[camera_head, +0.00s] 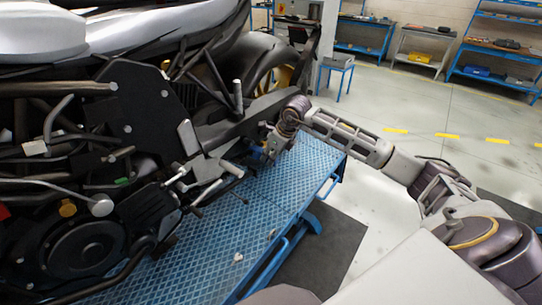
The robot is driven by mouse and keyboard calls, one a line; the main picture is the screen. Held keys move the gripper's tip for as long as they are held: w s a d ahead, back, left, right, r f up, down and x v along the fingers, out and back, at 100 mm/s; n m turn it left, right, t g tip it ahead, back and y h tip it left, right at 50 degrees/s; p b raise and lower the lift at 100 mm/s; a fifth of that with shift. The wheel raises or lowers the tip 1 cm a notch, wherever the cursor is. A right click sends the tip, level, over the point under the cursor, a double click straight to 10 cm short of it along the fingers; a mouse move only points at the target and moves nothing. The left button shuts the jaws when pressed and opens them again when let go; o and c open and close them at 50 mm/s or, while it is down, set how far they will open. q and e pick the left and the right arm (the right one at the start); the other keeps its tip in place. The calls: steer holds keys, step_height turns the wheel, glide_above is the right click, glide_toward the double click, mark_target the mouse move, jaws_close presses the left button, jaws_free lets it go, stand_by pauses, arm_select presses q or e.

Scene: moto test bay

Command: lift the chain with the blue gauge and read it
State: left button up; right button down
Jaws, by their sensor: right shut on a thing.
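My right gripper (268,150) reaches in from the right to the motorcycle's rear lower side, just under the swingarm (240,122). It is small in the view and its fingers are partly lost against dark parts. It is shut on a small blue piece (256,158), which looks like the blue gauge. The chain cannot be made out clearly in the shade by the swingarm, and no gauge marks can be read. My left gripper is not in view.
The motorcycle (140,95) stands on a blue ribbed lift platform (215,235). Its footpeg bracket (205,172) sticks out left of the gripper. A dark mat (335,240) lies beside the lift. Open floor (400,115) and blue workbenches (362,35) are behind.

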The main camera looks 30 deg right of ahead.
steer(key=shift+w, duration=0.1)
stand_by(0.6)
steer(key=shift+f+b, duration=0.65)
steer(key=shift+b, duration=0.05)
steer(key=shift+f+b, duration=1.2)
steer(key=shift+f, duration=0.35)
steer(key=shift+s, duration=0.2)
steer(key=s+d+b, duration=0.3)
steer(key=s, duration=0.4)
stand_by(1.4)
steer(key=shift+s, duration=0.1)
stand_by(0.7)
